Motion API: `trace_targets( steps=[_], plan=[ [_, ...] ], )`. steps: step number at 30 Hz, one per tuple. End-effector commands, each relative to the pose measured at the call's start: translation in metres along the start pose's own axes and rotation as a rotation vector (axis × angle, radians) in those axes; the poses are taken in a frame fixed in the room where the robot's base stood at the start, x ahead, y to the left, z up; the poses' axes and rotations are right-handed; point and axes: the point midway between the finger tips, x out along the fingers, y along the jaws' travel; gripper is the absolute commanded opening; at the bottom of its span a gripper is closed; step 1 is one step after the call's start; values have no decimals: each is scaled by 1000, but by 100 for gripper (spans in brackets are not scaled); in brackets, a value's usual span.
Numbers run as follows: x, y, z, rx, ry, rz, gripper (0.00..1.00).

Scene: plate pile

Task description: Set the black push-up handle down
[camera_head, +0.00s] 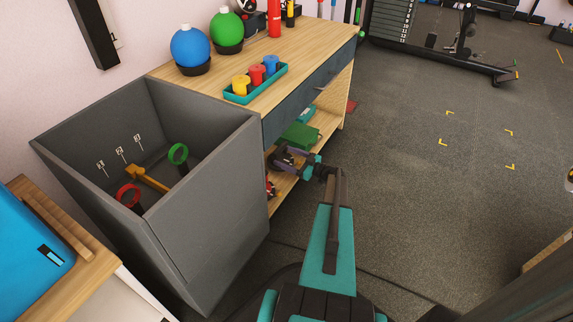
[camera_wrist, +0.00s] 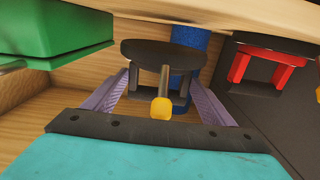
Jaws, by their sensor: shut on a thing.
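The black push-up handle (camera_wrist: 160,52) is between the two fingers of my gripper (camera_wrist: 160,80) in the wrist view, with its wide dark top facing the camera. The fingers are shut on it. In the head view my gripper (camera_head: 292,160) reaches in at the open lower shelf (camera_head: 285,191) of the wooden bench, and the handle is hard to make out against the dark fingers. I cannot tell whether the handle touches the shelf. A grey rod with a yellow end (camera_wrist: 161,108) shows in front of the handle.
A green box (camera_wrist: 70,32) is close on the left in the wrist view. The grey bin (camera_head: 215,225) stands left of my arm. The bench top (camera_head: 300,50) overhangs the shelf.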

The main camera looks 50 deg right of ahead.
Motion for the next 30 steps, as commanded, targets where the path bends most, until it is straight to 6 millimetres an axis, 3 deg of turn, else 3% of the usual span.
trace_targets(
  steps=[9, 25, 26, 28, 30],
  plan=[
    [1, 1, 33, 0, 5, -1, 28],
    [1, 0, 37, -1, 5, -1, 28],
    [1, 0, 39, 0, 0, -1, 81],
    [1, -1, 39, 0, 0, -1, 93],
    [1, -1, 39, 0, 0, -1, 97]
  ],
)
